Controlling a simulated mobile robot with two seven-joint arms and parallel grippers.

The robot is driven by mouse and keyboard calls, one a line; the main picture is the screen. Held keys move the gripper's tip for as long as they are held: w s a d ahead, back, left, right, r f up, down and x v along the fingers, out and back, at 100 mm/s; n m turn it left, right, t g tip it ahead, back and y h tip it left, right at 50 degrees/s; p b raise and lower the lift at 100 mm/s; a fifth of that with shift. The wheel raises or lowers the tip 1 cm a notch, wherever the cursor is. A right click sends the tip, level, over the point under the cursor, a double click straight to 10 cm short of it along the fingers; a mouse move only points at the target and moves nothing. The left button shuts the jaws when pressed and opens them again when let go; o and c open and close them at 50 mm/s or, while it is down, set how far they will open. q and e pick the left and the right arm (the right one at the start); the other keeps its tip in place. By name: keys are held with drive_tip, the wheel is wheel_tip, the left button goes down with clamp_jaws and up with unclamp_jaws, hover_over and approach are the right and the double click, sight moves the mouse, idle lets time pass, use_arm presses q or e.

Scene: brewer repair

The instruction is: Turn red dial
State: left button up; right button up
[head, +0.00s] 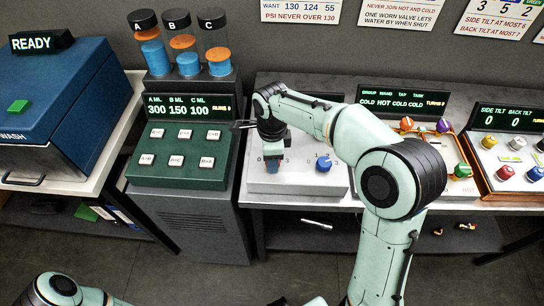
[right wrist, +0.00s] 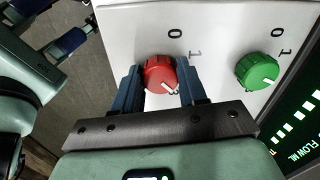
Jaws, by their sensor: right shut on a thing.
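The red dial (right wrist: 160,75) sits on a white panel in the right wrist view, with a pale pointer mark at its lower right. The marks 0 and 1 are printed beside it. My right gripper (right wrist: 161,88) has one blue finger on each side of the red dial and is shut on it. In the head view my right gripper (head: 272,165) is down at the white dial box (head: 297,185), and its hand hides the red dial. What seems to be my left gripper (right wrist: 48,28) shows at the left of the right wrist view, its fingers apart and empty.
A green dial (right wrist: 258,70) is on the same panel. A blue dial (head: 323,165) shows right of my right gripper in the head view. A valve box (head: 455,192) and a tilt box (head: 508,187) stand at right.

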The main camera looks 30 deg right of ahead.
use_arm(q)
drive_tip(key=shift+r, duration=0.1)
use_arm(e)
drive_tip(key=shift+m, duration=1.8)
drive_tip(key=o, duration=1.1)
drive_tip(key=shift+c, duration=0.2)
use_arm(q)
drive_tip(key=w+r+p, duration=0.2)
drive_tip(key=shift+w+r, duration=0.15)
drive_tip(key=shift+r, duration=0.25)
use_arm(e)
wheel_tip(320, 180, up, 13)
drive_tip(key=shift+r, duration=0.2)
